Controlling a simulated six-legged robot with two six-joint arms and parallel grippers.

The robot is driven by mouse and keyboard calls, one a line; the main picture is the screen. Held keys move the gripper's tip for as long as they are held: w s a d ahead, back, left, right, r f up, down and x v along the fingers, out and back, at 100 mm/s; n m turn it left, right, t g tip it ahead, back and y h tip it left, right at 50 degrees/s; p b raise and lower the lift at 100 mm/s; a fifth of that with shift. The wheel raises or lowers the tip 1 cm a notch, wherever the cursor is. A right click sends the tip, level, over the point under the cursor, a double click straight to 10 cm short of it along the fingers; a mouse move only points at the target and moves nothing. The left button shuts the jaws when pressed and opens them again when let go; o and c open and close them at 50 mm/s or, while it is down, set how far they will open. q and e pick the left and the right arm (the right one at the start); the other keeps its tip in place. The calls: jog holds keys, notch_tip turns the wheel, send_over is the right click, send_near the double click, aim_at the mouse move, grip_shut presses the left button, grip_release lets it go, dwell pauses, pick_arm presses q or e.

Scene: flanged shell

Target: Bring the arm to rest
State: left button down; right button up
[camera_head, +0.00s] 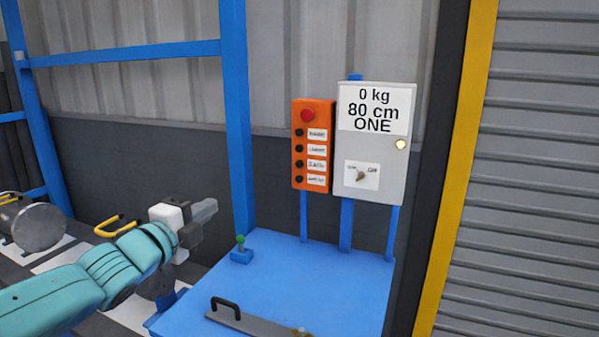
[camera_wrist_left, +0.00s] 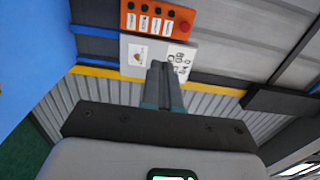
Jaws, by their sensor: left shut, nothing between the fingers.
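My left arm comes in from the left in the head view, teal with a white and grey wrist. Its left gripper (camera_head: 205,210) is shut and empty, pointing right above the left edge of the blue table. In the left wrist view the left gripper (camera_wrist_left: 160,72) shows its two fingers closed together, with nothing between them. The fingers overlap the white panel behind them in that view, but the head view shows them well apart from it. My right gripper is in neither view.
An orange button box (camera_head: 313,145) and a white panel (camera_head: 374,150) reading "0 kg 80 cm ONE" stand behind the blue table (camera_head: 290,275). A metal cylinder (camera_head: 38,228) lies left. A shutter (camera_head: 530,190) is right.

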pick_arm(q)
jog(key=s+d+f+n+g+y, duration=0.15)
jog(key=f+n, duration=0.25)
jog(key=f, duration=0.8)
jog(key=s+d+f+n+g, duration=0.1)
jog(key=s+f+n+g, duration=0.25)
jog(key=f, duration=0.75)
jog(key=s+d+f+n+g, duration=0.15)
jog(key=f+n, duration=0.35)
jog(key=f, duration=0.7)
jog(key=s+d+f+n+g, duration=0.1)
jog(key=s+f+n+g, duration=0.4)
jog(key=s+f, duration=0.5)
jog(key=s+f+n+g+y, duration=0.1)
jog(key=s+f+n+g, duration=0.3)
jog(key=s, duration=1.4)
notch_tip(320, 180, down, 7)
jog(key=n, duration=0.3)
jog(key=shift+s+d+g, duration=0.25)
jog(key=shift+d+g, duration=0.1)
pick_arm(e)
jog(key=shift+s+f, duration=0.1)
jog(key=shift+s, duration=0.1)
